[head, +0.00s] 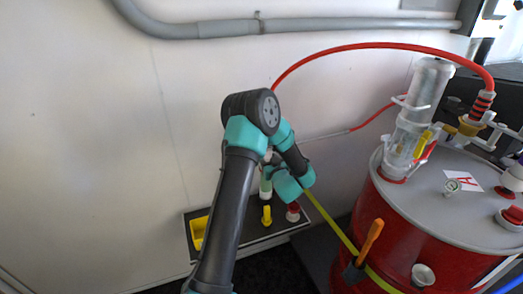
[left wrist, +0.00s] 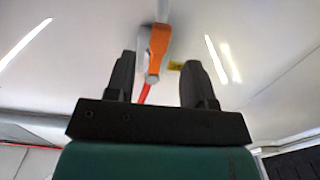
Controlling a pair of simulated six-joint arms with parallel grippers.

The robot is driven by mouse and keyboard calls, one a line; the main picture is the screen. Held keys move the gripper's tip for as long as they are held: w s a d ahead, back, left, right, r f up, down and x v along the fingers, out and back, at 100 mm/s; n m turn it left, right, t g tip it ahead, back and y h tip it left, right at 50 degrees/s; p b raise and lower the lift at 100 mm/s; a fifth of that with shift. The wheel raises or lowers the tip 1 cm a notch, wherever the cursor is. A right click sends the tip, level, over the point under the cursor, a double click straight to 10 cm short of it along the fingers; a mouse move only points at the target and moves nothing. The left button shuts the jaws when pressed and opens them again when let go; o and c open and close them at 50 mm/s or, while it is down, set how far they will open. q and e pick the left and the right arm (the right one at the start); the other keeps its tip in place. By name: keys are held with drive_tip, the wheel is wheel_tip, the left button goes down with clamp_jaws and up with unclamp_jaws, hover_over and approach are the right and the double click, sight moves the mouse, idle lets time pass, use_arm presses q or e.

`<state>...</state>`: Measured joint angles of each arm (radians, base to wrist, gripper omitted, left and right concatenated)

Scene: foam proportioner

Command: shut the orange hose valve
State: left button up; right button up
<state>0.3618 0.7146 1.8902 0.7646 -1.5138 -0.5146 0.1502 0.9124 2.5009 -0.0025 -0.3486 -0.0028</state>
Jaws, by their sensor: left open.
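The orange hose valve handle (left wrist: 157,50) shows in the left wrist view, on a pale grey body with a red hose below it. It appears between the two dark fingers of my left gripper (left wrist: 159,66), which are apart with gaps on both sides of the handle. I cannot tell how deep it sits between them. In the head view my left arm is bent and its end hides the fingers; no orange valve handle can be made out there. The red hose (head: 390,44) arches from behind the arm to the right. My right gripper is not in view.
A red drum (head: 345,250) with fittings on its grey lid stands at the right. A dark panel (head: 255,236) with a yellow lever (head: 266,215) lies below the arm. A grey pipe (head: 330,24) crosses the wall.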

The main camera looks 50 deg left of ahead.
use_arm(q)
drive_tip(key=x, duration=0.8)
drive_tip(key=shift+w, duration=0.1)
drive_tip(key=shift+c, duration=0.3)
clamp_jaws()
